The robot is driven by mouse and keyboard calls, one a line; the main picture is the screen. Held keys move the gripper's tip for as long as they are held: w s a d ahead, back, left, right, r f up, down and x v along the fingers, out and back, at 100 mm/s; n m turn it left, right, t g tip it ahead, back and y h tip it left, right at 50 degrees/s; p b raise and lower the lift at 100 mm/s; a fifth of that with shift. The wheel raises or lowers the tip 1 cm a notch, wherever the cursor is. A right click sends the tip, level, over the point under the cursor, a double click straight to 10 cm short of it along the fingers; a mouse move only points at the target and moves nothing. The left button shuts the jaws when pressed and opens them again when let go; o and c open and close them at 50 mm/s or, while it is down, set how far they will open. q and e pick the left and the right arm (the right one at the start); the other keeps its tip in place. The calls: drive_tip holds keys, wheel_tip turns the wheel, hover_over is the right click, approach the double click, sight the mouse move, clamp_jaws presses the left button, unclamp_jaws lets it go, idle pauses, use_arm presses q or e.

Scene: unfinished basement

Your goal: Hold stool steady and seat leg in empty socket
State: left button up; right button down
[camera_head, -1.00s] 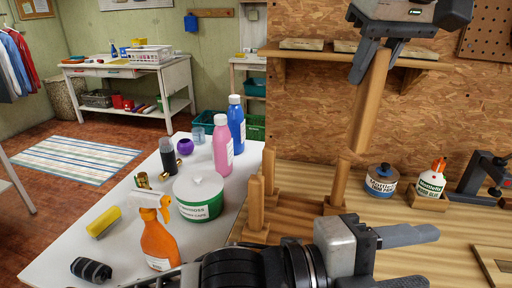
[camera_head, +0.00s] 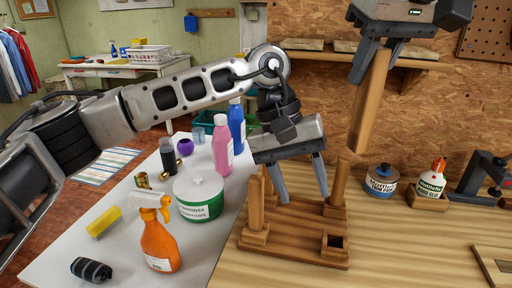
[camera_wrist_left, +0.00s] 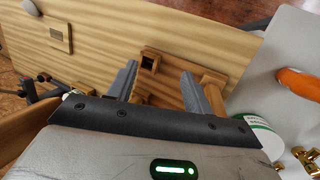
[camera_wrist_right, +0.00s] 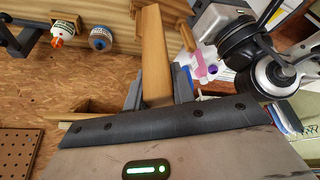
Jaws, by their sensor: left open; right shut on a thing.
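The stool lies upside down on the bench, its seat board (camera_head: 290,253) flat and its legs upward. A near-left leg (camera_head: 257,207), a leg behind it (camera_head: 268,181) and a far-right leg (camera_head: 338,186) stand in sockets. The empty socket (camera_head: 335,242) is a dark square hole at the near-right corner; it also shows in the left wrist view (camera_wrist_left: 149,62). My left gripper (camera_head: 303,196) is open above the seat between the legs, closed on nothing. My right gripper (camera_head: 372,65) is shut on the loose leg (camera_head: 368,112), held slightly tilted in the air.
The bench in front of the tin is clear.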

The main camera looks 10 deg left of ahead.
sight(256, 200)
use_arm(q)
drive_tip(key=w+a+r+y, duration=0.1)
drive_tip(key=a, duration=0.1)
drive_tip(key=w+a+r+t+y, duration=0.1)
drive_tip(key=w+a, duration=0.1)
drive_tip(key=a, duration=0.1)
drive_tip(key=w+a+y, duration=0.1)
drive_tip(key=a+y, duration=0.1)
drive_tip(key=a, duration=0.1)
drive_tip(key=shift+w+a+r+t, duration=0.1)
drive_tip(key=shift+w+r+t, duration=0.15)
drive_tip(key=shift+r+t, duration=0.15)
drive_tip(key=shift+w+a+f, duration=0.1)
drive_tip(key=shift+a+f, duration=0.05)
wheel_tip(256, 200, down, 12)
drive_tip(key=shift+r, duration=0.25)
clamp_jaws()
